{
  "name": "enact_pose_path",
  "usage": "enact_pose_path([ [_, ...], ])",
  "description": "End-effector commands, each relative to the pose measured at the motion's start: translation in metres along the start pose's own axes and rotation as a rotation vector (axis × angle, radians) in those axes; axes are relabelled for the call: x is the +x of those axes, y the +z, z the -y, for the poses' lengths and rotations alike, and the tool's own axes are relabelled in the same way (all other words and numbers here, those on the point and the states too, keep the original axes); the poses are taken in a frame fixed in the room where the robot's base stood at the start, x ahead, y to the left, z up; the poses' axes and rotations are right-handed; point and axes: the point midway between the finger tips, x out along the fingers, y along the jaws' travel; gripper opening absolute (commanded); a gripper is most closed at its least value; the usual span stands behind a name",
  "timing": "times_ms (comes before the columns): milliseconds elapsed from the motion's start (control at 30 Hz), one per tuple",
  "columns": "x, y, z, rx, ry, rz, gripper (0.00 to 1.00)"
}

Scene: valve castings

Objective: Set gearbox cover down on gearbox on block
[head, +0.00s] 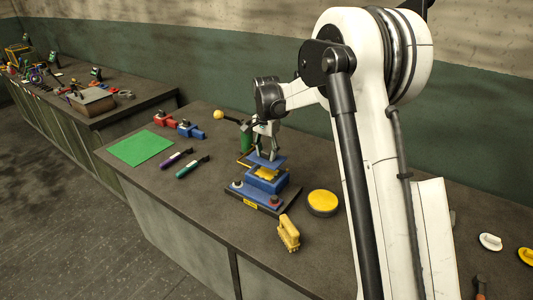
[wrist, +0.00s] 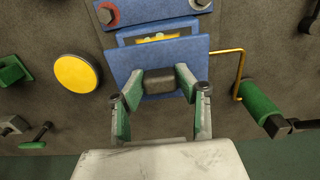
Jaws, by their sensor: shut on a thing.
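The gearbox cover, a flat blue plate (wrist: 122,62) with a dark grey grip block, fills the middle of the wrist view. My gripper (wrist: 158,80) is shut on that grip block. In the head view my gripper (head: 266,155) points down and holds the cover (head: 278,162) roughly level above the gearbox. The gearbox (head: 266,183) is a blue box with yellow showing inside, on the dark block (head: 272,210). In the wrist view the gearbox (wrist: 128,41) is partly hidden by the cover; a yellow part shows past its edge. A gap shows between cover and gearbox.
A green mat (head: 140,148) and two handled tools (head: 192,167) lie to the left.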

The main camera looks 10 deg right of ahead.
Motion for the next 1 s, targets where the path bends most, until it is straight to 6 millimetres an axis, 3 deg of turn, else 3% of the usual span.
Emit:
enact_pose_path([
  [600,0.057,0.000,0.000,0.000,0.000,0.000,0.00],
  [1000,0.059,0.000,0.000,0.000,0.000,0.000,0.00],
])
